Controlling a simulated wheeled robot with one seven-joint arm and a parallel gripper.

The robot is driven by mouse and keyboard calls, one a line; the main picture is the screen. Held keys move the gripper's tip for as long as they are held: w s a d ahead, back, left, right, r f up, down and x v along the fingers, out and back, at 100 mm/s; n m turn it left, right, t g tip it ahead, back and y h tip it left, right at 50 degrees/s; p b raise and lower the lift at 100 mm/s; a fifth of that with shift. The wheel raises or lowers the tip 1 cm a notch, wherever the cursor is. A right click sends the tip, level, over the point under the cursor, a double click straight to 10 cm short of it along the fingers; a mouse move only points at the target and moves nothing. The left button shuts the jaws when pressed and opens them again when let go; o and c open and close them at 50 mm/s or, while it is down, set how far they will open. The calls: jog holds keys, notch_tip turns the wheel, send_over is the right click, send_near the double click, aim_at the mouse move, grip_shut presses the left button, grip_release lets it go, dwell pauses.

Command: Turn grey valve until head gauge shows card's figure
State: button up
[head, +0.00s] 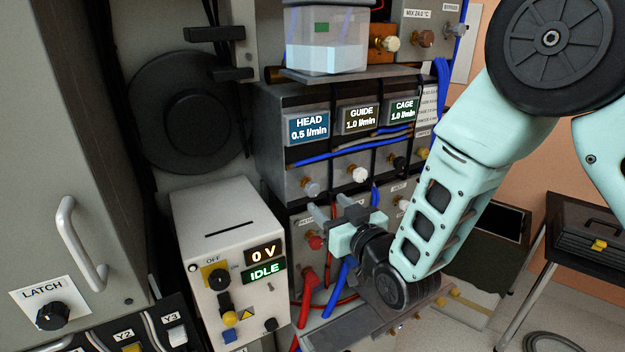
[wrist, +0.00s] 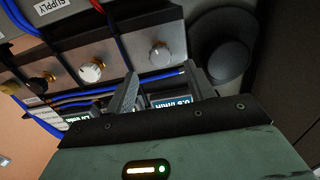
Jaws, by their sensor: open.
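The grey valve (head: 311,187) is a round knob under the HEAD gauge (head: 308,128), which reads 0.5 l/min. In the wrist view, the grey valve (wrist: 160,53) lies beyond the fingertips, roughly in line with the gap between them. My gripper (head: 326,208) is open and empty, just below and in front of the grey valve in the head view. The two fingers also show in the wrist view (wrist: 160,85), apart from the knob. A white card (head: 429,105) with lines of small print is right of the gauges; I cannot read its figures.
A white valve (head: 357,174) and a black valve (head: 397,163) sit right of the grey one. Blue hoses cross above the knobs. A white box (head: 222,245) showing 0 V and IDLE stands at left.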

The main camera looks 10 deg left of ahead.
aim_at(315, 192)
jog(key=p+x, duration=0.3)
jog(key=x, duration=0.5)
jog(key=c, duration=1)
